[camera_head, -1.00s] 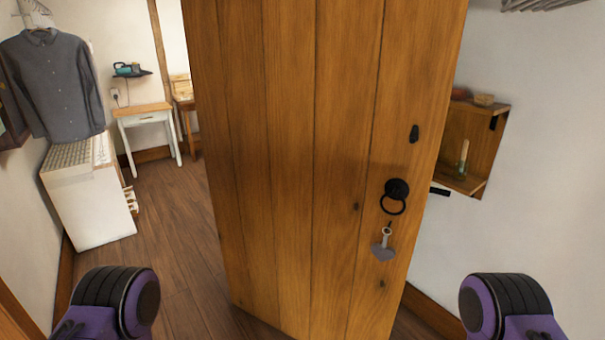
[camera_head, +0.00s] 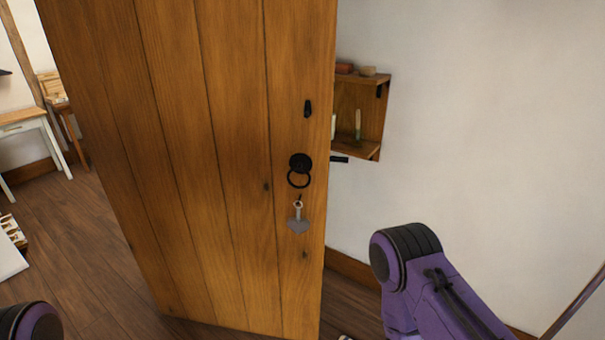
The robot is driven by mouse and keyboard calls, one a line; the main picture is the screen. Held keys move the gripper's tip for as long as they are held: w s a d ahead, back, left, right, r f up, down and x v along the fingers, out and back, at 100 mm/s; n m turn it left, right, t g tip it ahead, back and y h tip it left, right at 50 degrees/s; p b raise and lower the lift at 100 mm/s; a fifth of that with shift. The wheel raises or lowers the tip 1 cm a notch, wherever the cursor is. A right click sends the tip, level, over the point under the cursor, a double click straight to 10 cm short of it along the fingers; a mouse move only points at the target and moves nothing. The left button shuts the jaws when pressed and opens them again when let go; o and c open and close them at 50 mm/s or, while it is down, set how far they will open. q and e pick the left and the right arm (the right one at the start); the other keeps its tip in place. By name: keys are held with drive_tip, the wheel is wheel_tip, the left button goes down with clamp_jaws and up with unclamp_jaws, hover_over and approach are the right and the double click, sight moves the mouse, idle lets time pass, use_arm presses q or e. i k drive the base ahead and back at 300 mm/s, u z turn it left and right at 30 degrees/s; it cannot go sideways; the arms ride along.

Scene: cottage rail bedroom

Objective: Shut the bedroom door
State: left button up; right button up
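The wooden bedroom door (camera_head: 215,150) stands open, its broad plank face filling the left and middle of the head view. A black ring handle (camera_head: 299,171) sits near its right edge, with a dark latch piece (camera_head: 308,108) above and a key with a grey heart-shaped tag (camera_head: 298,222) below. Purple and black links of my arms show at the bottom left and the lower right, apart from the door in the picture. Neither gripper's fingers are in view.
A wooden wall shelf (camera_head: 371,115) with small items hangs on the white wall right of the door. A white table (camera_head: 28,125) with a wooden top stands at far left. The right wall is plain.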

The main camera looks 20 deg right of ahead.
sight(192, 123)
drive_tip(key=u, duration=0.05)
drive_tip(key=k, duration=1.25)
drive_tip(key=z, duration=0.7)
drive_tip(key=i, duration=0.65)
drive_tip(key=z, duration=0.8)
drive_tip(key=i, duration=0.85)
drive_tip(key=u, duration=0.85)
drive_tip(key=i, duration=0.65)
drive_tip(key=u, duration=0.7)
